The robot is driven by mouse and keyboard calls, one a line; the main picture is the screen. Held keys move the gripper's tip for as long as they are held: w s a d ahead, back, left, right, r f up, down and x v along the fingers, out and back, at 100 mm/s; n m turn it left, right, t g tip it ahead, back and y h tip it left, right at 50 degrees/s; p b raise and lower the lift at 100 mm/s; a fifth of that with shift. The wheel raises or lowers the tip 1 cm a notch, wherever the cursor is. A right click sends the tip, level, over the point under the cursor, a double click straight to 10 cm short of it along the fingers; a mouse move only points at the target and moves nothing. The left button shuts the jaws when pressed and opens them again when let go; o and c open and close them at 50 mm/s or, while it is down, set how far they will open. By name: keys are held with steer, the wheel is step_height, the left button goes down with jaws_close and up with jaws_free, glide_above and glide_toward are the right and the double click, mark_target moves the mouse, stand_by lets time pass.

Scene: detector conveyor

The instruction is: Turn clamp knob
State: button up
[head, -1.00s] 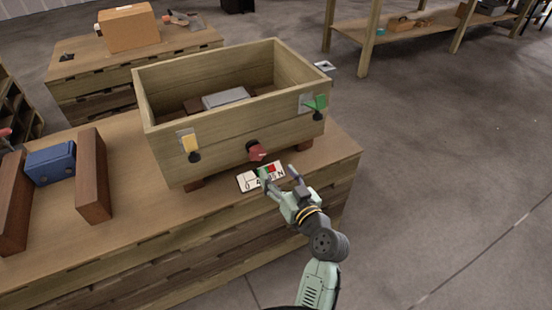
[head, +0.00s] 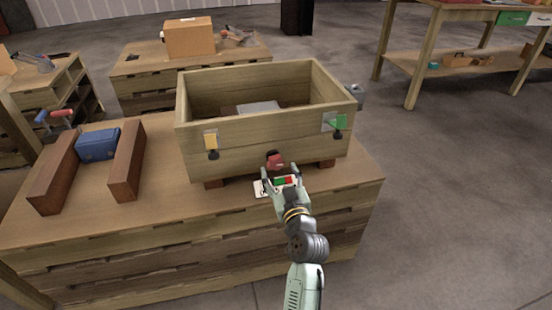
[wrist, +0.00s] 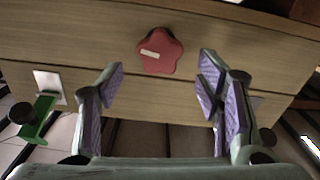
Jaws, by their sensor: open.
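The red clamp knob (head: 275,160) sits on the front wall of a wooden box (head: 240,158). In the wrist view the knob (wrist: 159,52) is a lobed red disc with a pale bar mark, lying between the lines of my two fingers but beyond their tips. My gripper (head: 281,174) is open in front of the knob; in the wrist view its purple-padded fingers (wrist: 160,82) stand wide apart with nothing between them. I cannot tell from the head view whether a finger touches the knob.
A yellow tab (head: 210,139) and a green tab (head: 341,122) are on the box front. A blue block (head: 97,145) sits between two brown blocks on the bench (head: 160,205). Floor to the right is clear.

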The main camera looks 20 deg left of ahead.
mark_target(277, 164)
steer(key=p+x, duration=0.1)
steer(key=x, duration=0.5)
steer(key=shift+c, duration=0.2)
steer(key=c, duration=1.1)
steer(key=shift+c, duration=0.2)
steer(key=shift+m, duration=0.3)
steer(key=shift+d+m+p, duration=0.1)
steer(key=shift+m+p, duration=0.35)
steer(key=shift+m, duration=2.15)
steer(key=shift+f, duration=0.1)
steer(key=o, duration=1.2)
